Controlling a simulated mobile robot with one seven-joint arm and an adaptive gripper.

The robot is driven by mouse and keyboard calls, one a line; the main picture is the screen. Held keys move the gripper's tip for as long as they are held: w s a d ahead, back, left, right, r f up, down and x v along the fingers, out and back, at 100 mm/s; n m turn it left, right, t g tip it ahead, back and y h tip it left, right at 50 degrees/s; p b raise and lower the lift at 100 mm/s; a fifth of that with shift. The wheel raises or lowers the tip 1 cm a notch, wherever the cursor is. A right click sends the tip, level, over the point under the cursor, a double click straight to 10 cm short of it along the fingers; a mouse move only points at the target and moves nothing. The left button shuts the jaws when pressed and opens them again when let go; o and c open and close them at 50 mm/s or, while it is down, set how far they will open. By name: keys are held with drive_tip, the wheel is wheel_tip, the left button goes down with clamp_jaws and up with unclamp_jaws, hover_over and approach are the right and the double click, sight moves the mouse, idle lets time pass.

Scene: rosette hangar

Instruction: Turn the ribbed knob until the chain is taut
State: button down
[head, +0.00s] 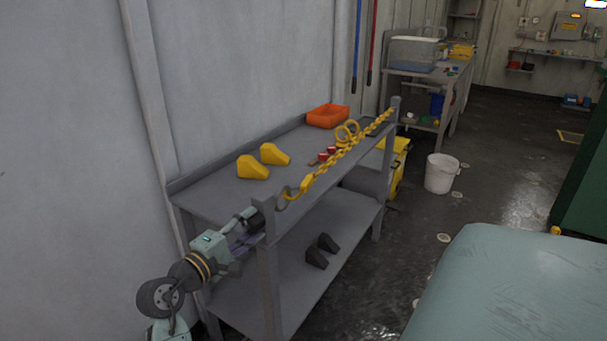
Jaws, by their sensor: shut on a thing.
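The yellow chain (335,158) runs along the front of the grey workbench, from the far post (395,108) to a grey hook (283,193) by the near post (266,218). It looks nearly straight, with at most a slight sag; I cannot tell if it is fully taut. The dark ribbed knob (257,222) sits at the near post, partly covered by the post and my gripper. My gripper (248,217) reaches in from the lower left and is shut on the knob. Its fingertips are small and partly hidden.
On the workbench (215,200) lie two yellow wedges (274,154), an orange tray (327,116) and small red items (327,154). Dark wedges (317,255) lie on the lower shelf. A white bucket (441,173) stands on the floor. A pale green rounded surface (510,290) fills the lower right.

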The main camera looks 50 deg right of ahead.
drive_tip(key=m+b, duration=0.3)
drive_tip(key=f+m+b, duration=0.1)
drive_tip(key=m+b, duration=0.2)
drive_tip(key=shift+r+m+b, duration=0.1)
drive_tip(key=shift+m+b, duration=0.65)
drive_tip(key=shift+m, duration=0.05)
drive_tip(key=shift+r+m, duration=0.35)
drive_tip(key=shift+m, duration=0.15)
